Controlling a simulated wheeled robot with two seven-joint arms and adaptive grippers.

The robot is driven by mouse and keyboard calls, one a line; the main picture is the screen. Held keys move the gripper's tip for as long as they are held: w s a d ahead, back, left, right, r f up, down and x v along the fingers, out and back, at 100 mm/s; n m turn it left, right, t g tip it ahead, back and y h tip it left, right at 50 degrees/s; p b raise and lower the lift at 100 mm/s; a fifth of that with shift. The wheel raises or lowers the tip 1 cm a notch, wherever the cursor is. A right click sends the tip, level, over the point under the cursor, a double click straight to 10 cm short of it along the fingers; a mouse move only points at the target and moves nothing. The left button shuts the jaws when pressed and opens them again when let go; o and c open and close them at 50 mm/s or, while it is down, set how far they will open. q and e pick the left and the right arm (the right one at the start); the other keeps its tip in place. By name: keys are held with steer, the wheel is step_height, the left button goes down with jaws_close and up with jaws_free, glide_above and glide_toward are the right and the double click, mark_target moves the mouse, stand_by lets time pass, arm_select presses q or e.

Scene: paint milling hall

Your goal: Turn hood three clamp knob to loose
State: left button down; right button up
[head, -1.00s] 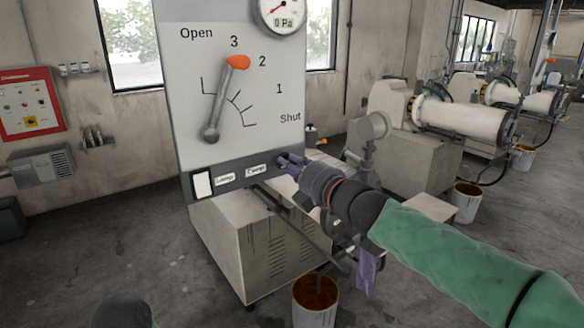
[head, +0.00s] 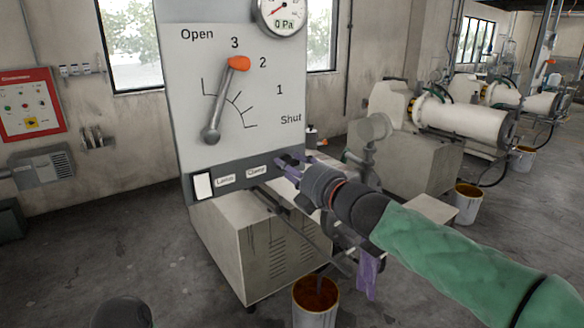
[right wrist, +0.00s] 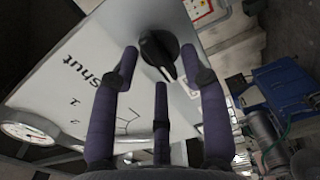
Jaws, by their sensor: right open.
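The clamp knob (right wrist: 160,52) is black and round with a raised pointer bar, on the pale panel (right wrist: 85,85) in the right wrist view. In the head view it is hidden behind my right gripper (head: 288,162), at the right end of the panel's dark lower strip, beside the clamp label (head: 257,171). My right gripper also shows in the right wrist view (right wrist: 160,66), with its purple fingers open. Two fingertips appear either side of the knob and the third below it; I cannot tell whether they touch it. My left gripper is not in view.
The panel carries an orange-tipped lever (head: 226,95) pointing near 3 and a gauge (head: 281,12) reading 0 Pa. A lamp label (head: 225,180) sits left of the clamp label. A bucket (head: 315,302) stands below my right arm, and mills (head: 450,107) stand at right.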

steer(key=v, duration=1.1)
steer(key=shift+s+d, duration=0.2)
steer(key=shift+s, duration=0.1)
